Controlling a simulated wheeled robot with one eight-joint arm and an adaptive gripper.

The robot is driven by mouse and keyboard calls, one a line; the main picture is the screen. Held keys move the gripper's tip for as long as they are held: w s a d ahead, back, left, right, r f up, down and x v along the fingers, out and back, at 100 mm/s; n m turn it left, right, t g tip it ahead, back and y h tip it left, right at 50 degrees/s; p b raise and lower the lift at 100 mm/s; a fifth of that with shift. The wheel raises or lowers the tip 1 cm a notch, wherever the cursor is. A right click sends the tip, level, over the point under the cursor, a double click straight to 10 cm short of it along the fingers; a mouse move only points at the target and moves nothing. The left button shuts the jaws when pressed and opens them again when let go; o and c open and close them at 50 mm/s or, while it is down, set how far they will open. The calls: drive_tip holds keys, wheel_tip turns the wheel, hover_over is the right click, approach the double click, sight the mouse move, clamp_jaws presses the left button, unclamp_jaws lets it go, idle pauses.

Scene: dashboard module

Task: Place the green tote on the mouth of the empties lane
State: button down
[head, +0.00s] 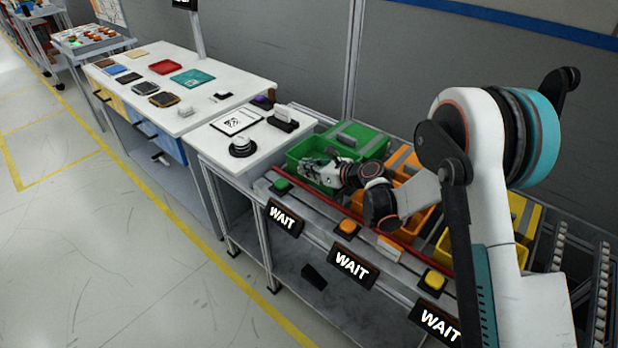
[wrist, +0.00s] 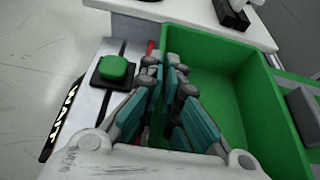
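The green tote (head: 305,150) is at the left end of the row of totes, beside the white counter. In the wrist view the open, empty inside of the green tote (wrist: 215,75) fills the middle and right. My gripper (head: 322,170) is at its near side. In the wrist view the fingers of my gripper (wrist: 172,72) are nearly together at the tote's near wall, with green showing between them. They appear closed on that wall, though they hide most of its rim. The empties lane's mouth cannot be told apart by any readable label.
Orange totes (head: 405,165) and a yellow tote (head: 520,222) stand to the right. A red rail (head: 410,258) runs along the front. A green button (head: 282,184) sits above a WAIT sign (head: 283,218). Roller tracks (head: 560,250) lie at far right. The left floor is clear.

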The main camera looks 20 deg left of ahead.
sight(309, 182)
drive_tip(key=shift+f+b, duration=0.45)
drive_tip(key=shift+f, duration=1.2)
drive_tip(key=shift+f, duration=0.2)
drive_tip(key=c, duration=1.8)
unclamp_jaws()
drive_tip(key=shift+r, duration=0.15)
drive_tip(key=shift+d+r, duration=0.15)
drive_tip(key=shift+r, duration=0.05)
drive_tip(key=p+v, duration=0.3)
drive_tip(key=v, duration=0.8)
drive_tip(key=shift+d, duration=0.3)
drive_tip(key=shift+r, duration=0.2)
